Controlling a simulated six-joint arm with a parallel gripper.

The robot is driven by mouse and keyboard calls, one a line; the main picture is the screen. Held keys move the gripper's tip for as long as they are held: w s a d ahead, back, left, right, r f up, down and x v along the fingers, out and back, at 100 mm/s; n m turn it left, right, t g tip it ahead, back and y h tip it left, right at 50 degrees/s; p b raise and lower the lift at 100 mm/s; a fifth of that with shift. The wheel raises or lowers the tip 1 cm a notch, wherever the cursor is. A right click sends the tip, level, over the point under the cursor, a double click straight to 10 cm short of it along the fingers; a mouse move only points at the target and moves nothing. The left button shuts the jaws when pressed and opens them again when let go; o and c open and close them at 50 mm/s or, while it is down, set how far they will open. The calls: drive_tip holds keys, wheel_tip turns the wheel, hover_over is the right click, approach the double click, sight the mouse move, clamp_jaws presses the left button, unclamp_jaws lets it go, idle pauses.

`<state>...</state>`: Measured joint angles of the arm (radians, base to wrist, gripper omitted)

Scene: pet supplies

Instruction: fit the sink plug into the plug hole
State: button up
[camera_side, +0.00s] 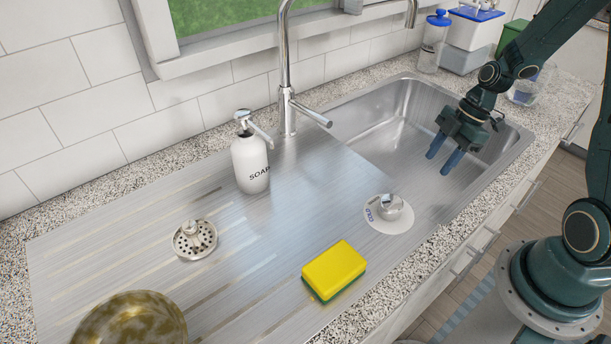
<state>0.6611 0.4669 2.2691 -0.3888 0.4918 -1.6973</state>
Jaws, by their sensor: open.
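A round silver strainer-type plug (194,240) with a perforated disc and a small knob rests on the ribbed drainboard at the left. It looks like the sink plug. My gripper (440,164) hangs over the sink basin (370,128) at the right, fingers pointing down, open with nothing between them. It is well to the right of the plug. I cannot make out a plug hole in the basin from this view.
A white soap bottle (250,163) stands between the plug and the tap (287,110). A yellow-green sponge (334,270), a metal knob (389,207) on a white disc and a mottled bowl (130,320) sit nearer the front. Jars and boxes line the back right.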

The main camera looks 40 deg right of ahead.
drive_tip(key=s+a+r+m+t+h, duration=0.1)
drive_tip(key=s+a+r+m, duration=0.3)
drive_tip(key=r, duration=0.3)
drive_tip(key=s+a+r+m+t+h, duration=0.1)
drive_tip(key=s+a+r+m, duration=0.3)
drive_tip(key=r, duration=0.4)
drive_tip(key=s+a+r+m+t+h, duration=0.2)
drive_tip(key=s+a+r+m, duration=0.2)
drive_tip(key=r, duration=0.4)
drive_tip(key=shift+s+a+m, duration=0.2)
drive_tip(key=shift+s+m, duration=0.2)
drive_tip(key=shift+m, duration=0.5)
